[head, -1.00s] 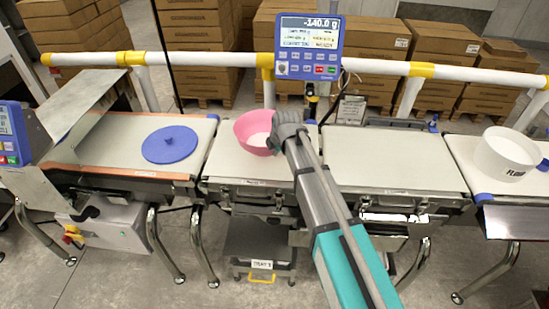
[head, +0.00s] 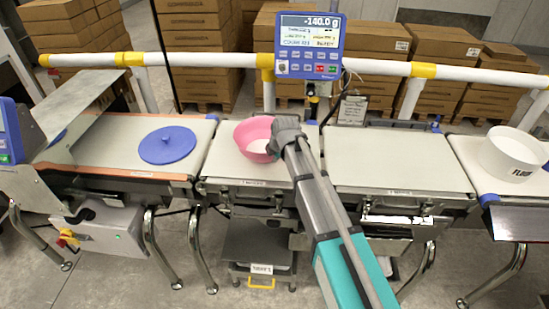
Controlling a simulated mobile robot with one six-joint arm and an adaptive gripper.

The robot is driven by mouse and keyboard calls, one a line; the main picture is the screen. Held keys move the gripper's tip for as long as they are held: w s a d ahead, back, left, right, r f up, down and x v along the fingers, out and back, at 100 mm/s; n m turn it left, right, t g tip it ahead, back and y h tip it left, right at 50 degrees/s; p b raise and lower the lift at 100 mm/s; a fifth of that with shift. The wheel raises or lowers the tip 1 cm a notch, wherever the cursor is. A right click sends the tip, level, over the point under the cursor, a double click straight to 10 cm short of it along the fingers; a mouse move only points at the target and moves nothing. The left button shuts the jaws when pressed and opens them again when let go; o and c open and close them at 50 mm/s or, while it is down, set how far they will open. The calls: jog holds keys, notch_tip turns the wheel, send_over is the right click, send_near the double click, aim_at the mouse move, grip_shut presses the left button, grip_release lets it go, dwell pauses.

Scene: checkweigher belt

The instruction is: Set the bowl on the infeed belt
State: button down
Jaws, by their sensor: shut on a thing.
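The bowl looks roughly upright. I cannot tell whether its base touches the belt or hangs just above it. I cannot read the section labels well enough to tell which belt is the infeed.
A blue round lid (head: 167,145) lies on the orange-edged belt (head: 105,150) at left. The belt section (head: 385,160) right of my arm is bare. A white tub (head: 511,154) stands far right. A display (head: 309,45) reading -140.0 g rises behind, near a white rail (head: 205,60).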

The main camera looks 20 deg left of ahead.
jog(key=shift+f, duration=0.15)
jog(key=c, duration=0.8)
grip_release()
jog(key=shift+r, duration=0.2)
jog(key=p+v, duration=1.1)
jog(key=v, duration=0.1)
dwell(0.7)
jog(key=s+d+m+g+h, duration=0.1)
jog(key=s+d+m, duration=0.2)
jog(key=d+m, duration=0.6)
jog(key=s+d+f+m+g+h, duration=0.1)
jog(key=s+d+m, duration=0.3)
jog(key=d+m, duration=0.6)
jog(key=s+d+m+h, duration=0.1)
jog(key=s+d+m, duration=0.2)
jog(key=d+m, duration=0.6)
jog(key=d, duration=1.6)
jog(key=shift+s+d+f+g, duration=0.2)
jog(key=shift+s+g, duration=0.1)
jog(key=shift+g, duration=0.1)
